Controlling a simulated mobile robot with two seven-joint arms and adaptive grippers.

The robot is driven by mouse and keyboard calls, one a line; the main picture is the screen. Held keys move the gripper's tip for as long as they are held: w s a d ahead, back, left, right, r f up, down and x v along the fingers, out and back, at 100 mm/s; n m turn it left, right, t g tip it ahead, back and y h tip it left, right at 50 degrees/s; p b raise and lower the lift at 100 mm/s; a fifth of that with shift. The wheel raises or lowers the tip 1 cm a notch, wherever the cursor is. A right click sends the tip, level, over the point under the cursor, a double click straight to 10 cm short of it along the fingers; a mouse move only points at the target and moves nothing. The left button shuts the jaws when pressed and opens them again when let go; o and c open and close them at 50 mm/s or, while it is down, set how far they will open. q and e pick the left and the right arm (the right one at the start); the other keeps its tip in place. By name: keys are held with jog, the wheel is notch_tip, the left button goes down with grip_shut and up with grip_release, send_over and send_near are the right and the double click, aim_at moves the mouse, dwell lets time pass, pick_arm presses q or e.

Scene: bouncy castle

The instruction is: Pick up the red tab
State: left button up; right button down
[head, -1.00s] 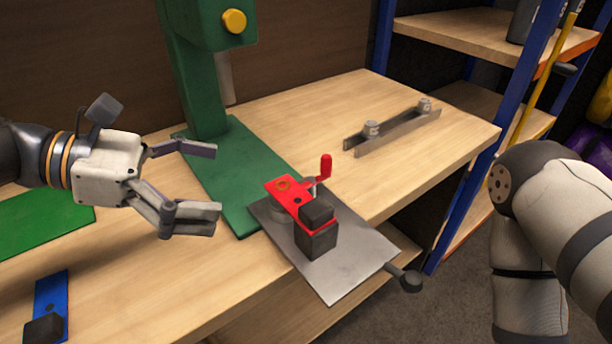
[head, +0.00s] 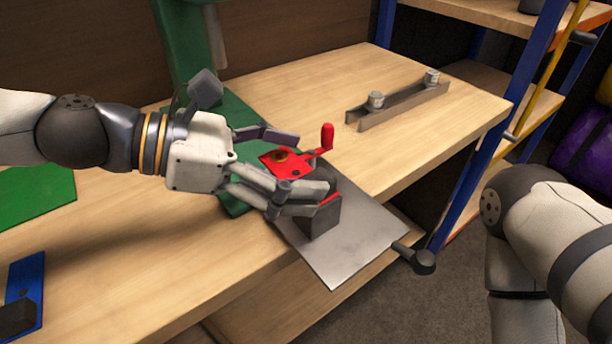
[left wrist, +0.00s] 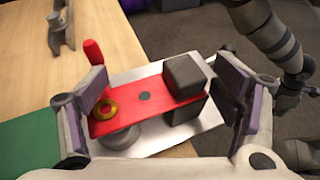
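The red tab (head: 272,160) is a flat strip with a gold ring at one end and a dark block (head: 322,222) at the other. It sits over the grey metal plate, and the lower finger hides part of it in the head view. In the left wrist view, the red tab (left wrist: 125,108) lies lengthwise between the fingers. My left gripper (head: 308,168) is open around the tab, one finger near the ring end and one beside the dark block. It also frames the tab in the left wrist view (left wrist: 163,98).
A red-handled lever (head: 327,138) stands beside the tab. The grey plate (head: 350,245) has a dark-knobbed handle (head: 424,262) at its front. A green press (head: 185,45) stands behind. A metal rail (head: 400,105) lies on the bench (head: 440,140), with clear wood around it.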

pick_arm(q)
jog(key=shift+f, duration=0.1)
grip_shut()
